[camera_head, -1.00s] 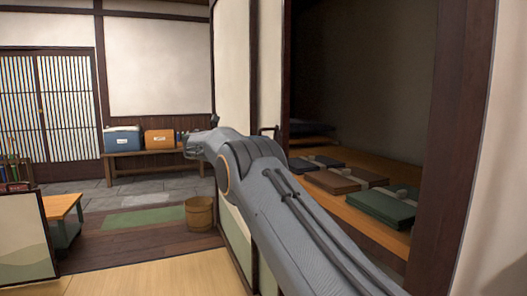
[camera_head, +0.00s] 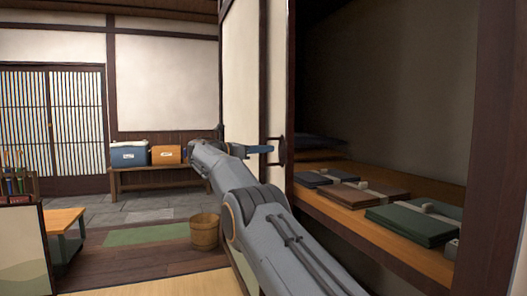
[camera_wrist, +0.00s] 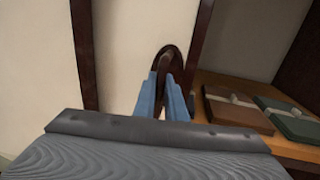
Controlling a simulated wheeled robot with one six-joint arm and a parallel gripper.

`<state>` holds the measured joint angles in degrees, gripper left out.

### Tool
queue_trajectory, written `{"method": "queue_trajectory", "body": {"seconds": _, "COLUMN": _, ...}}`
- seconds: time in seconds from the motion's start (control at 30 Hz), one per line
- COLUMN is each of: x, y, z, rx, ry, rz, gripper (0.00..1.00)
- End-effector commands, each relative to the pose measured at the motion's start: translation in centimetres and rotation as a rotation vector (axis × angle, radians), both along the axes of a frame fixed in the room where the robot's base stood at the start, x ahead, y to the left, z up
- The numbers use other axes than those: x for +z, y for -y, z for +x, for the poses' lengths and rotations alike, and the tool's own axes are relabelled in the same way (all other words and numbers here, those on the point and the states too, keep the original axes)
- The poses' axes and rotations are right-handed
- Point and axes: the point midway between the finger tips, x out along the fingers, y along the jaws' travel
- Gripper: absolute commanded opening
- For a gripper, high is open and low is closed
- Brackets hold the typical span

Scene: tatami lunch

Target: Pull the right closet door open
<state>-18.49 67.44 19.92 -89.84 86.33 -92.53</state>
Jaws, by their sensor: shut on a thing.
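The right closet door (camera_head: 277,70) is a cream panel with dark wood edging, standing to the left of the open closet. Its dark handle (camera_head: 282,152) sits near the door's right edge. My gripper (camera_head: 268,149) reaches the handle from the left, its blue fingers shut on it. In the wrist view, my gripper's fingers (camera_wrist: 166,84) point at the door and close around the dark, rounded handle (camera_wrist: 168,56). The fingers partly hide the handle there. My arm hides the lower part of the door in the head view.
The closet opening shows a wooden shelf (camera_head: 410,250) with a green flat box (camera_head: 410,224), a brown one (camera_head: 350,195) and other flat items. A dark post (camera_head: 492,200) bounds it at right. A wooden bucket (camera_head: 204,232) stands on the floor to the left of my arm.

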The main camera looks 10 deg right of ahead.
Motion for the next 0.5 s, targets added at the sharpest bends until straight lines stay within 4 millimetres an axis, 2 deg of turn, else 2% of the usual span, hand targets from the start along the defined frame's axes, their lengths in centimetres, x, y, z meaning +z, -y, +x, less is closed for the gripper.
{"method": "queue_trajectory", "body": {"seconds": 0.03, "x": 0.0, "y": 0.7, "z": 0.0, "rx": -0.009, "ry": 0.001, "rz": 0.0, "gripper": 0.0}}
{"method": "queue_trajectory", "body": {"seconds": 0.13, "x": 0.0, "y": 0.6, "z": 0.0, "rx": -0.008, "ry": 0.001, "rz": 0.001, "gripper": 0.0}}
{"method": "queue_trajectory", "body": {"seconds": 0.17, "x": 0.0, "y": 0.6, "z": 0.0, "rx": -0.008, "ry": 0.001, "rz": 0.001, "gripper": 0.12}}
{"method": "queue_trajectory", "body": {"seconds": 0.27, "x": 0.0, "y": 0.4, "z": 0.0, "rx": -0.006, "ry": 0.001, "rz": 0.0, "gripper": 0.29}}
{"method": "queue_trajectory", "body": {"seconds": 0.5, "x": 0.0, "y": -0.7, "z": 0.0, "rx": 0.006, "ry": 0.0, "rz": 0.0, "gripper": 0.29}}
